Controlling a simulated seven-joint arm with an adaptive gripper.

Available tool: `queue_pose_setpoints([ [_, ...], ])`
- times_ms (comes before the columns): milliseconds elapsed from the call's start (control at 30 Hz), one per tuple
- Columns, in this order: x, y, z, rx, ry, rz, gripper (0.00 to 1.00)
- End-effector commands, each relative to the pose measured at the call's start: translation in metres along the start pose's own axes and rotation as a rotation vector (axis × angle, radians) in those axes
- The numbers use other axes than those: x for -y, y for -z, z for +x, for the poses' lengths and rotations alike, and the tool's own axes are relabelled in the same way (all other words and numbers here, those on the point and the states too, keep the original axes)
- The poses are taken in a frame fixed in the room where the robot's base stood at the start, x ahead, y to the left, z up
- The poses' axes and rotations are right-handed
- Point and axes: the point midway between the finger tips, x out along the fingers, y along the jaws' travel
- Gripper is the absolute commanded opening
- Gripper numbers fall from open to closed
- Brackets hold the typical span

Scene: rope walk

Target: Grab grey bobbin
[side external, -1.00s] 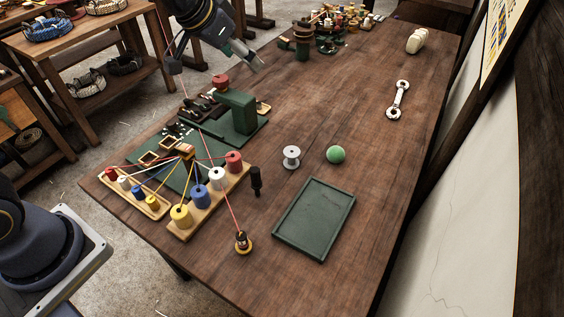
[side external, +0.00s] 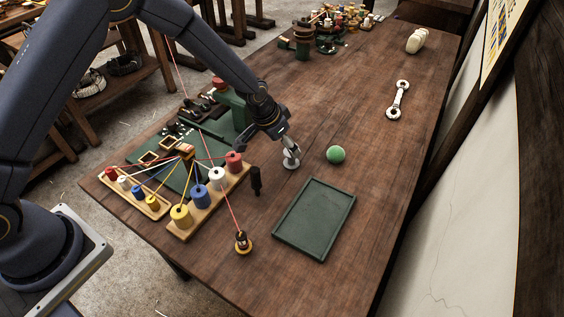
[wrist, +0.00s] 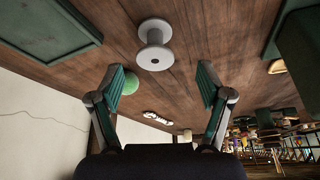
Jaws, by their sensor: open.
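The grey bobbin (side external: 291,163) stands upright on the wooden table, left of a green ball (side external: 336,154). It also shows in the wrist view (wrist: 154,46), beyond the fingertips and between their lines. My gripper (side external: 287,148) is right at the bobbin in the side view and partly hides its top. In the wrist view my gripper (wrist: 162,78) has its two fingers spread wide with nothing between them. I cannot tell from the side view whether a finger touches the bobbin.
A green tray (side external: 274,224) lies in front of the bobbin. A rack of coloured spools (side external: 176,230) and a dark peg (side external: 256,181) stand to the left. A white double-ended piece (side external: 398,99) lies at the back right. The table right of the ball is clear.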

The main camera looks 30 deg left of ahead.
Motion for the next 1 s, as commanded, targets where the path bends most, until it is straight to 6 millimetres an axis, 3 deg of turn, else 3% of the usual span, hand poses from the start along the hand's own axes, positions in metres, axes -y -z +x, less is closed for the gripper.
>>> queue_pose_setpoints([
  [400,-0.006,0.003,0.050,0.000,0.001,0.000,0.78],
  [700,-0.006,0.004,0.055,-0.001,0.000,0.000,0.78],
  [1000,-0.006,0.004,0.055,-0.001,0.000,0.000,0.47],
])
